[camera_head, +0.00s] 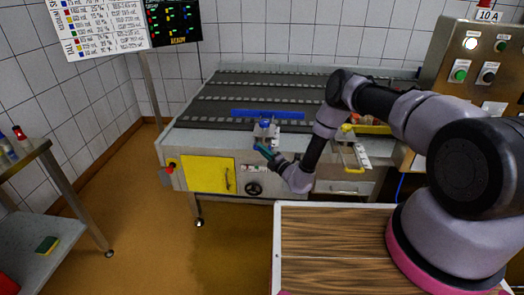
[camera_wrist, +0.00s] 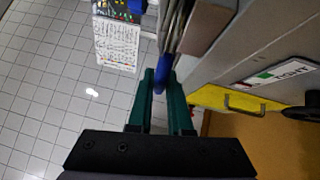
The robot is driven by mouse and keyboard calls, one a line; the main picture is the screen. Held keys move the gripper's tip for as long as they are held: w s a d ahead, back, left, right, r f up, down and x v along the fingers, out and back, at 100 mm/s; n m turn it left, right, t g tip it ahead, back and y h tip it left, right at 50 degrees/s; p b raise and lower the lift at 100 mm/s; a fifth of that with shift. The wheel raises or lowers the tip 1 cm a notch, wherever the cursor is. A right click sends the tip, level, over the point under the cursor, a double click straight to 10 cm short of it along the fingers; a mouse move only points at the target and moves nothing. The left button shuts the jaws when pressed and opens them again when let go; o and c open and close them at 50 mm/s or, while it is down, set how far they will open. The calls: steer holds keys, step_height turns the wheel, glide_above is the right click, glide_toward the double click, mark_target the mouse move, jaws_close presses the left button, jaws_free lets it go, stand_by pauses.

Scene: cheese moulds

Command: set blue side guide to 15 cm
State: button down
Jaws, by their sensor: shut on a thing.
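The blue side guide (camera_head: 268,114) is a long blue bar lying across the near part of the dark conveyor. A blue knob (camera_head: 265,125) sits on its pale bracket at the machine's front edge. My gripper (camera_head: 263,150), with green fingers, is at the front of this bracket, just below the knob. In the wrist view the fingers (camera_wrist: 161,84) are closed on a blue handle (camera_wrist: 160,74) at the end of metal rods (camera_wrist: 172,30). The fingers mostly hide the handle in the head view. I cannot read any scale mark for the blue guide.
A yellow guide (camera_head: 375,129) with its own knob and yellow handle (camera_head: 355,170) stands to the right. A yellow door (camera_head: 208,174) and a black handwheel (camera_head: 254,189) are on the machine's front. A control box (camera_head: 480,65) is at right, a side table (camera_head: 45,195) at left.

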mark_target(263, 144)
stand_by(0.8)
steer(key=w, duration=0.3)
steer(key=shift+w+d, duration=0.1)
steer(key=shift+w, duration=0.25)
steer(key=shift+w+r, duration=0.15)
steer(key=c, duration=0.8)
jaws_free()
steer(key=shift+w, duration=0.1)
steer(key=shift+c, duration=0.2)
steer(key=v, duration=1.1)
